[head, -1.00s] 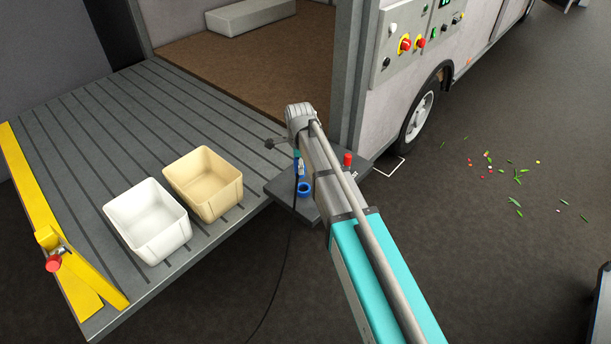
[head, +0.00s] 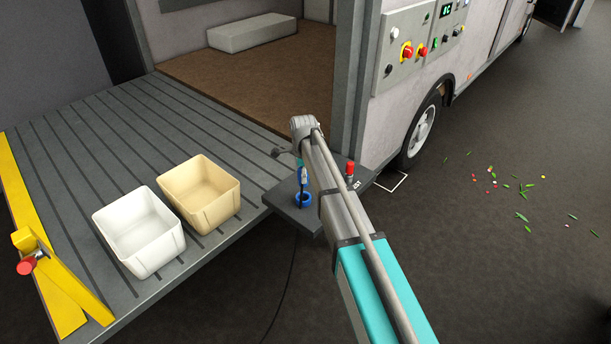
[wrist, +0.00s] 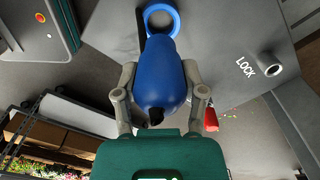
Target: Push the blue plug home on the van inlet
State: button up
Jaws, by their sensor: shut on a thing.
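My gripper (wrist: 160,88) is shut on the blue plug (wrist: 160,72), one finger on each side of it. The plug's far end overlaps the blue ring (wrist: 174,12) of the inlet in the wrist view. In the head view the plug (head: 303,177) is upright just above the blue ring (head: 304,199), which sits on a dark grey shelf (head: 285,205) at the van's corner. I cannot tell whether the plug's tip is inside the ring. My arm hides part of the shelf.
A red-topped lever (head: 350,168) stands on the shelf to the right, near a LOCK label (wrist: 245,67). A white bin (head: 140,250) and a cream bin (head: 222,212) stand on the ramp at left. A black cable (head: 285,290) hangs below the shelf.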

jog(key=shift+f+b, duration=2.45)
jog(key=shift+b, duration=0.05)
jog(key=shift+f+b, duration=1.55)
jog(key=o, duration=1.3)
jog(key=shift+c, duration=0.2)
jog(key=shift+r, duration=0.15)
jog(key=shift+r+p, duration=2.35)
jog(key=shift+p, duration=0.15)
jog(key=s+d+r+n+p, duration=0.3)
jog(key=s+d+n, duration=0.5)
jog(key=s+d, duration=0.3)
jog(key=s+d+r+n+p, duration=0.4)
jog(key=s+d+n, duration=0.4)
jog(key=s+d, duration=0.4)
jog(key=s, duration=0.2)
jog(key=shift+s+d+n, duration=0.2)
jog(key=shift+s+n, duration=0.1)
jog(key=shift+s, duration=0.1)
